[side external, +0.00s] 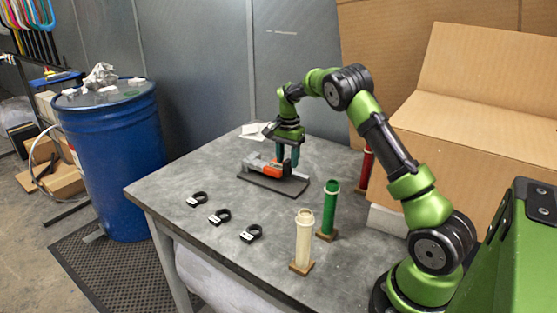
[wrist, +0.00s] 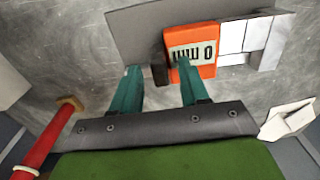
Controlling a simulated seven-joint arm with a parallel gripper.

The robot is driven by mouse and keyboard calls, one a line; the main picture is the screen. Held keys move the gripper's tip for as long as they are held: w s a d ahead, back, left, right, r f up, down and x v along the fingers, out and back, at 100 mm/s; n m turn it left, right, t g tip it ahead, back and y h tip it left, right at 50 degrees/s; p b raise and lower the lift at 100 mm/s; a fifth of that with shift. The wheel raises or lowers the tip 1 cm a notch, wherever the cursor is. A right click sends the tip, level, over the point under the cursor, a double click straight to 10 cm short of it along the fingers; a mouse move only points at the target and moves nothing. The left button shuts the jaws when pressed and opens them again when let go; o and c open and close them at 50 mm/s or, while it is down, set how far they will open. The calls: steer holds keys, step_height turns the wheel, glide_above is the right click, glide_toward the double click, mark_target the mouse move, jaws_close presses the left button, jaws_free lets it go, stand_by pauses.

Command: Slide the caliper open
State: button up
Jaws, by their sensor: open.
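The caliper has an orange slider (wrist: 193,52) with a small display and a pale grey body (wrist: 248,38) in the wrist view. It lies on a dark base plate (side external: 302,186) at the far part of the table in the side view, where the orange slider (side external: 272,170) also shows. My gripper (side external: 287,163) is over the caliper, pointing down. In the wrist view my gripper (wrist: 156,70) is open; its right teal fingertip overlaps the slider's lower edge, and a dark block (wrist: 159,68) shows between the fingers. I cannot tell whether a finger touches.
On the grey table (side external: 180,170) stand a cream tube (side external: 304,240), a green tube (side external: 329,210) and a red tube (side external: 366,168). Three black rings (side external: 219,217) lie at the front left. A white paper piece (side external: 253,131) lies at the back. A cardboard box (side external: 470,120) stands behind.

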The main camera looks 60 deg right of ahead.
steer(key=shift+f, duration=0.25)
jaws_close()
steer(key=shift+s+d+r, duration=0.1)
steer(key=shift+s+d, duration=0.05)
steer(key=shift+s, duration=2.2)
jaws_free()
